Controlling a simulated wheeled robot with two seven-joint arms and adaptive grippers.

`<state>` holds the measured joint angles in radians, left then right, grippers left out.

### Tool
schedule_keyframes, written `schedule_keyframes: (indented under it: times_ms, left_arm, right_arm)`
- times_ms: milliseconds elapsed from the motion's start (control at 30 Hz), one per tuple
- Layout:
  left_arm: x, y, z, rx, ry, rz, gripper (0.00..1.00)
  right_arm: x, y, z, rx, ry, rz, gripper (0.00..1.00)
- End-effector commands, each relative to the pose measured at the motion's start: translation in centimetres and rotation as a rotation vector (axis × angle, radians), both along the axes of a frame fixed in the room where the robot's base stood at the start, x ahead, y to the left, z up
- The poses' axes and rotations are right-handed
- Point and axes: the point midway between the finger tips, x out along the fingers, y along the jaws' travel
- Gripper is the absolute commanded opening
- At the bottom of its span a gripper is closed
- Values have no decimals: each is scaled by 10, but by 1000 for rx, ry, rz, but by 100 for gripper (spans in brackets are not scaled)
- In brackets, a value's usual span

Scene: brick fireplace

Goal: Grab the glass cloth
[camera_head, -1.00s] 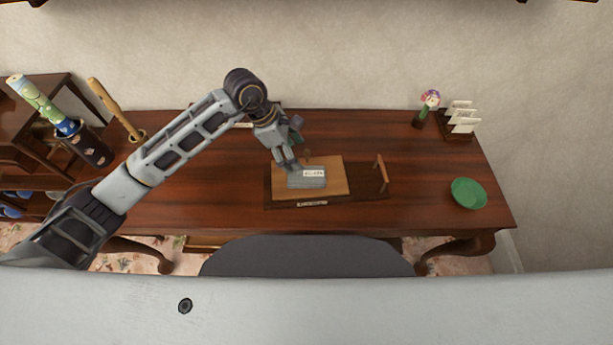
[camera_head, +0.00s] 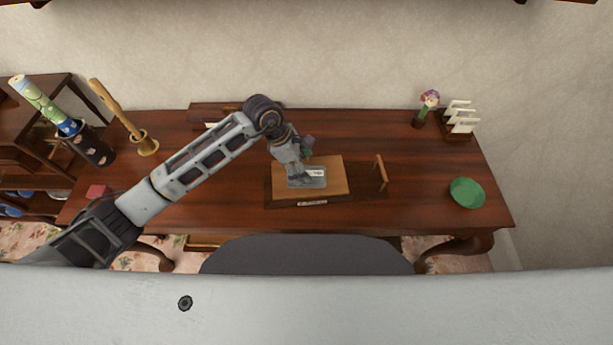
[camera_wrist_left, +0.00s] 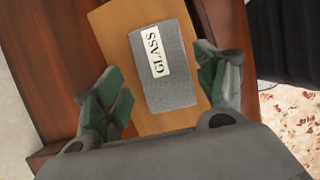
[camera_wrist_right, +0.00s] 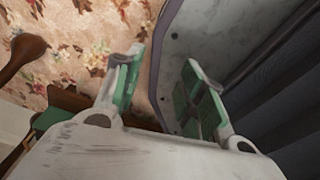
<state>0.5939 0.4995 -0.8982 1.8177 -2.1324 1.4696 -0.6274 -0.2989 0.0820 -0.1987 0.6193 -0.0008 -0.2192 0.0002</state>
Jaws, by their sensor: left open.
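The glass cloth (camera_wrist_left: 173,88) is a grey folded cloth with a white label reading GLASS. It lies on a light wooden board (camera_head: 335,190) on the desk, and it shows in the head view (camera_head: 311,184) partly hidden by my left gripper. My left gripper (camera_head: 303,177) is over the cloth, pointing down. In the left wrist view its fingers (camera_wrist_left: 160,92) are open, one on each side of the cloth, with nothing between them gripped. My right gripper (camera_wrist_right: 160,85) shows only in its own wrist view, open and empty, away from the desk top.
A green bowl (camera_head: 467,193), a letter rack (camera_head: 462,121) and a flower vase (camera_head: 419,120) stand at the right. A pot with a wooden stick (camera_head: 146,145) stands at the left.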

Motion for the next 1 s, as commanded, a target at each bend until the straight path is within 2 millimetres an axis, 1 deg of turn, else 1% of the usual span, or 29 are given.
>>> schedule_keyframes:
  times_ms: [167, 500, 600, 1000]
  left_arm:
    - [-2, -5, -8, -1, 4, -1, 71]
    - [-3, -20, -39, -1, 3, 1, 71]
    - [-3, -21, -45, -1, 1, 1, 71]
    - [-2, -22, -47, 0, 0, 0, 71]
  right_arm:
    - [0, -2, 4, -2, 1, 1, 40]
    - [0, -3, 12, -4, 1, 2, 40]
    - [0, -2, 12, -2, 2, 1, 40]
    - [-1, 10, 12, 10, 1, -1, 40]
